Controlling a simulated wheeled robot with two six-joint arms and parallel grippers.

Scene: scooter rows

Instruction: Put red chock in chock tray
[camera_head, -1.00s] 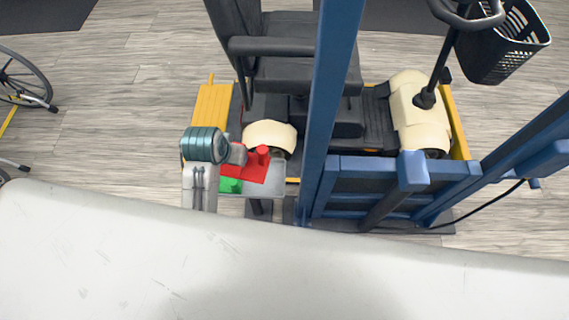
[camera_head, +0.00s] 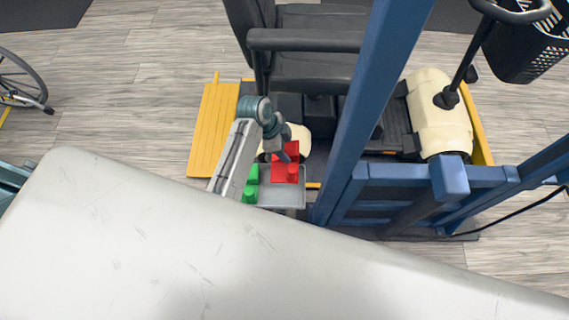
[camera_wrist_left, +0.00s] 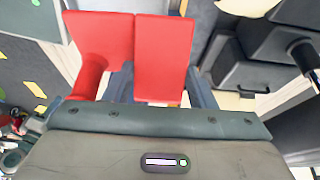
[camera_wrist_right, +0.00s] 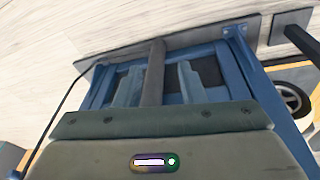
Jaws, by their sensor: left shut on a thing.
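My left gripper (camera_head: 284,152) is shut on a red chock (camera_head: 292,148) over the grey chock tray (camera_head: 290,201). In the left wrist view the held red chock (camera_wrist_left: 165,60) sits between the two fingers. Whether the held chock touches the tray cannot be told. Green chocks (camera_head: 251,185) sit at the tray's left side. My right gripper (camera_wrist_right: 160,78) is open and empty, seen only in its wrist view.
A blue upright frame (camera_head: 385,90) stands close to the right of the tray. Behind it are a scooter with a black seat (camera_head: 310,60), cream wheel covers (camera_head: 438,110) and a yellow platform edge (camera_head: 213,125). A wheelchair wheel (camera_head: 25,80) shows at far left, with open floor between.

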